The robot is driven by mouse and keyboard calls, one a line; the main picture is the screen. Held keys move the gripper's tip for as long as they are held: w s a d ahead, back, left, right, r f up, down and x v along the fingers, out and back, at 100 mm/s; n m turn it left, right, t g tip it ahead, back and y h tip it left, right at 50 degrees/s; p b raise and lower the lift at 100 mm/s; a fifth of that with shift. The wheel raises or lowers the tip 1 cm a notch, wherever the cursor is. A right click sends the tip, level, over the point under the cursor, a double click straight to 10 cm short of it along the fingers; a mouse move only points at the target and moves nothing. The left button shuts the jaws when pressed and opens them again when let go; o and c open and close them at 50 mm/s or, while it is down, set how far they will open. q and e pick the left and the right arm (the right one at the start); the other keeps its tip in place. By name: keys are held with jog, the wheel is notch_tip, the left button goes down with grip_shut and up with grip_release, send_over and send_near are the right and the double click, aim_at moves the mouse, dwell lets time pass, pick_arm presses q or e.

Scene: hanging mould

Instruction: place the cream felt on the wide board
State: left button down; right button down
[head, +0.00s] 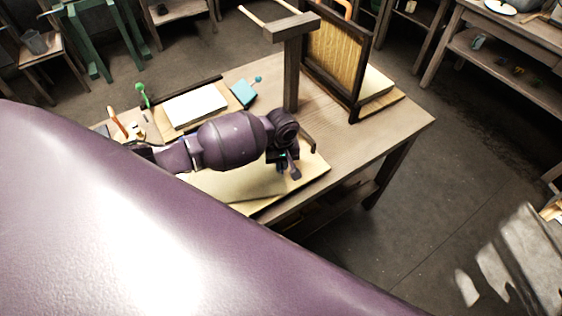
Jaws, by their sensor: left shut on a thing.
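My left gripper (289,168) reaches in from the left, low over the near part of the table. It is shut on the cream felt (235,188), a pale sheet that shows below my forearm. The felt lies over or just above the wide board (312,175), whose tan edge shows on the right. My forearm and gripper hide the far part of the felt and the grip itself. I cannot tell whether the felt lies fully flat. My right gripper is not in view.
A wooden post (291,75) stands on the table (395,125) beside a framed mould (336,60). A white slab (196,105), a teal block (243,94) and small tools lie behind my forearm. The table's right end is clear.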

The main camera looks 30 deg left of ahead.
pick_arm(q)
jog(key=c, duration=1.2)
grip_release()
jog(key=shift+f, duration=0.1)
jog(key=shift+c, duration=0.2)
